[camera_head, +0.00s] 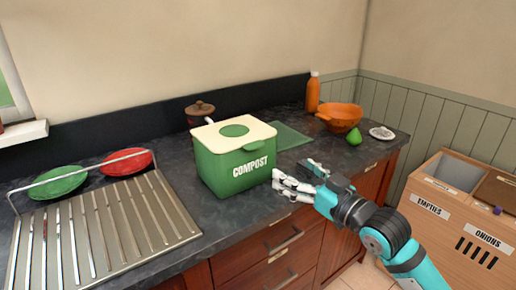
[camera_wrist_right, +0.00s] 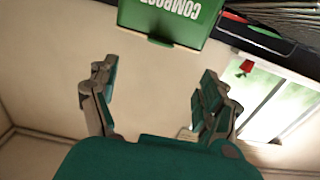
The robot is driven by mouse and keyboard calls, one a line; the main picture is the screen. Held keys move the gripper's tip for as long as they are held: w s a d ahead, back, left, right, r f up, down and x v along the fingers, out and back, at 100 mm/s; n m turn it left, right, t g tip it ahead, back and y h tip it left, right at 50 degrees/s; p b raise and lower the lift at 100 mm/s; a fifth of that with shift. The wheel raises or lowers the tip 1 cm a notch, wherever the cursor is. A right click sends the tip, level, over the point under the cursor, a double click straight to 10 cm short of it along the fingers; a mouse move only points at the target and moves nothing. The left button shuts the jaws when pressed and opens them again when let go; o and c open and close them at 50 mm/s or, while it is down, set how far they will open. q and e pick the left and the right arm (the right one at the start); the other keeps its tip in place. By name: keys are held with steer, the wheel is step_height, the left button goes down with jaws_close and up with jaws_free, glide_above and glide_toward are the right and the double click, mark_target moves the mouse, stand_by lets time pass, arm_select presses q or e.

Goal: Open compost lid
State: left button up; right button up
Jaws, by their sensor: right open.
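The green compost bin (camera_head: 235,168) stands on the dark counter, marked COMPOST on its front. Its cream lid (camera_head: 210,137) with a green centre panel lies closed on top. My right gripper (camera_head: 277,183) is just right of the bin's front, below lid height, and seems apart from it. In the right wrist view the bin (camera_wrist_right: 170,20) shows upside down at the top, beyond my open, empty fingers (camera_wrist_right: 155,88). My left gripper is not in view.
A metal dish rack (camera_head: 100,225) with a green plate (camera_head: 60,182) and a red plate (camera_head: 128,163) is at left. A brown pot (camera_head: 199,115) stands behind the bin. An orange bowl (camera_head: 340,117), orange bottle (camera_head: 313,93) and green pear (camera_head: 354,137) are at right.

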mark_target(258, 147)
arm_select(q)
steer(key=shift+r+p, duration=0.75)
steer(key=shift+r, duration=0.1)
arm_select(e)
steer(key=x, duration=1.5)
